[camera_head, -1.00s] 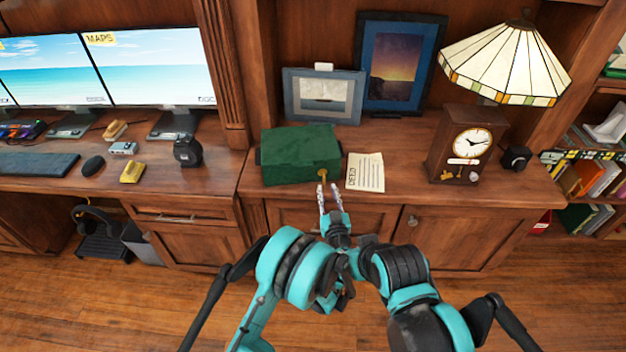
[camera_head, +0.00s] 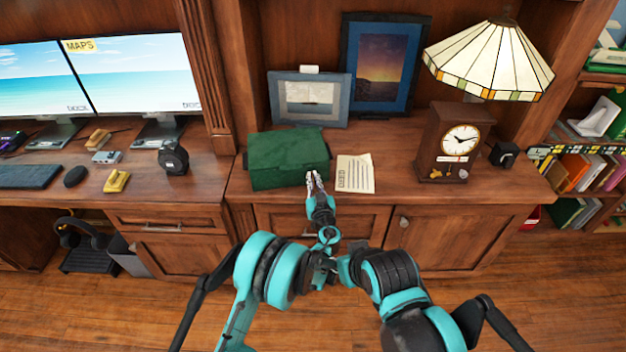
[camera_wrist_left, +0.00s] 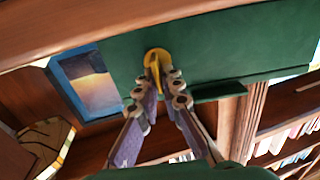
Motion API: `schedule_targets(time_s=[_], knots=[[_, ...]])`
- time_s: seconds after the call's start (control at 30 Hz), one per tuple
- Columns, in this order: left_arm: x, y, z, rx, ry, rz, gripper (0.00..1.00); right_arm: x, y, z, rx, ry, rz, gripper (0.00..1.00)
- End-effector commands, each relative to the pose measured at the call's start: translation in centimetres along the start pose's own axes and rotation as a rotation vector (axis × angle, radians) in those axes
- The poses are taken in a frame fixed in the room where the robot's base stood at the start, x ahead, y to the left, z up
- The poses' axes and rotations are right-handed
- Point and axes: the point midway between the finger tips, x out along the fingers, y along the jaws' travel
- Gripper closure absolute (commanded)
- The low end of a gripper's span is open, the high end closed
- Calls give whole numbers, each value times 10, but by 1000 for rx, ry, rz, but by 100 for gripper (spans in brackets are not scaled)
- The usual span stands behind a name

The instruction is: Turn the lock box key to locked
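The green lock box (camera_head: 287,160) sits on the wooden cabinet top in the head view. In the left wrist view its green face (camera_wrist_left: 215,50) fills the upper part, with a yellow key (camera_wrist_left: 155,60) at its lock. My left gripper (camera_head: 314,180) is at the box's front right corner; its fingers hide the key in the head view. In the left wrist view the left gripper (camera_wrist_left: 162,88) has its fingertips close together on either side of the key, seemingly pinching it. The key's exact angle is hard to tell. My right gripper is not distinguishable.
A paper deed (camera_head: 355,173) lies just right of the box. A clock (camera_head: 447,143) and a lamp (camera_head: 490,65) stand farther right. Framed pictures (camera_head: 310,98) lean behind the box. A desk with monitors (camera_head: 130,75) is at left.

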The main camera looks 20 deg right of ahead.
Motion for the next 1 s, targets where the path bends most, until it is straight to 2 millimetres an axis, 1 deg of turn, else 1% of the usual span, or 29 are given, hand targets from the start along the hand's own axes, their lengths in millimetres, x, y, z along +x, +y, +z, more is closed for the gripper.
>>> schedule_targets(time_s=[0.3,0.53,0.77,1.0], knots=[[0,0,0,6,-1,0,100,0,0,0,0,0,0,74],[0,1,1,76,-1,0,100,0,0,0,0,0,0,74],[-1,4,1,241,-1,0,100,0,0,0,0,0,0,74],[-1,6,3,467,-1,0,100,0,0,0,0,0,0,74]])
